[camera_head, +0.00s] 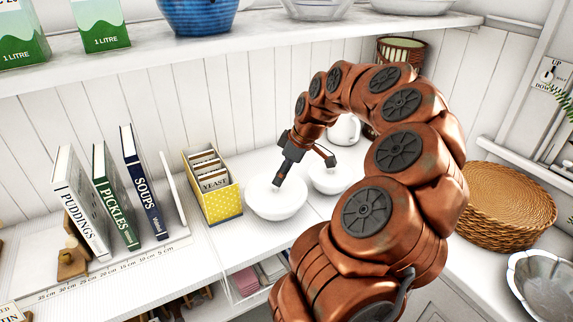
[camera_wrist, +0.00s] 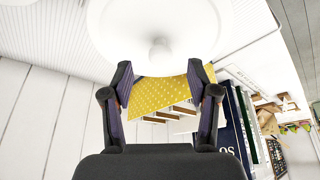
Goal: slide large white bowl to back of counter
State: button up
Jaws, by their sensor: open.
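The large white bowl (camera_head: 272,206) stands on the white counter beside the yellow dotted box, in front of a smaller white bowl (camera_head: 328,184). My gripper (camera_head: 304,171) is open, with its fingers spread above the two bowls. One finger overlaps the large bowl's inside in the head view; I cannot tell whether it touches. In the wrist view a white bowl (camera_wrist: 150,35) fills the top, beyond the fingertips of my gripper (camera_wrist: 160,70), with nothing between them held. My arm hides part of the counter to the right of the bowls.
The yellow dotted box (camera_head: 222,205) of packets stands close left of the large bowl. Several upright books (camera_head: 108,200) are farther left. A white jug (camera_head: 344,130) stands behind the bowls, near the wall. A wicker basket (camera_head: 505,205) and metal bowl (camera_head: 545,285) are right.

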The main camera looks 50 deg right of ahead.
aim_at(276, 188)
jog(key=shift+p+x, duration=0.4)
jog(key=shift+x, duration=1.95)
jog(key=shift+c, duration=0.2)
grip_shut()
